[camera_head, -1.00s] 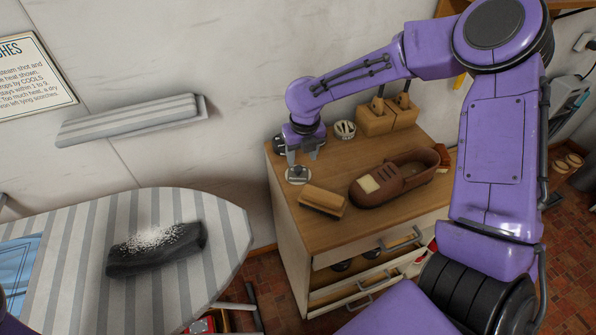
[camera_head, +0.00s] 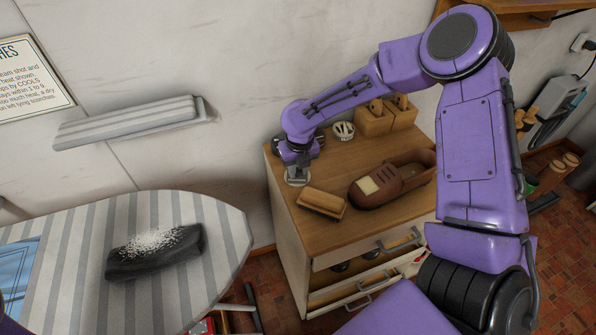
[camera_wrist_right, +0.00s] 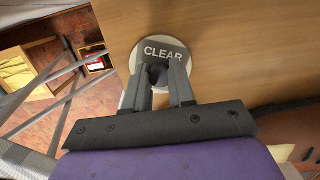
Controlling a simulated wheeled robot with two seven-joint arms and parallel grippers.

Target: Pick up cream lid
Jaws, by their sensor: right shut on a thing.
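The cream lid (camera_head: 297,181) lies at the left edge of the wooden cabinet top. In the right wrist view the lid (camera_wrist_right: 129,100) is a round pale disc with a grey label reading "CLEAR" and a dark knob (camera_wrist_right: 158,75) in its middle. My right gripper (camera_head: 298,173) is down over the lid. In the right wrist view its two fingers (camera_wrist_right: 160,84) are closed around the knob. The lid appears to rest on the cabinet top. My left gripper is not in view.
A brown shoe (camera_head: 390,187) and a wooden brush (camera_head: 321,202) are on the cabinet top (camera_head: 330,232), right of the lid. A small round tin (camera_head: 343,131) and wooden blocks (camera_head: 376,122) stand behind. A striped ironing board (camera_head: 75,235) with a dark cloth (camera_head: 155,255) is at left.

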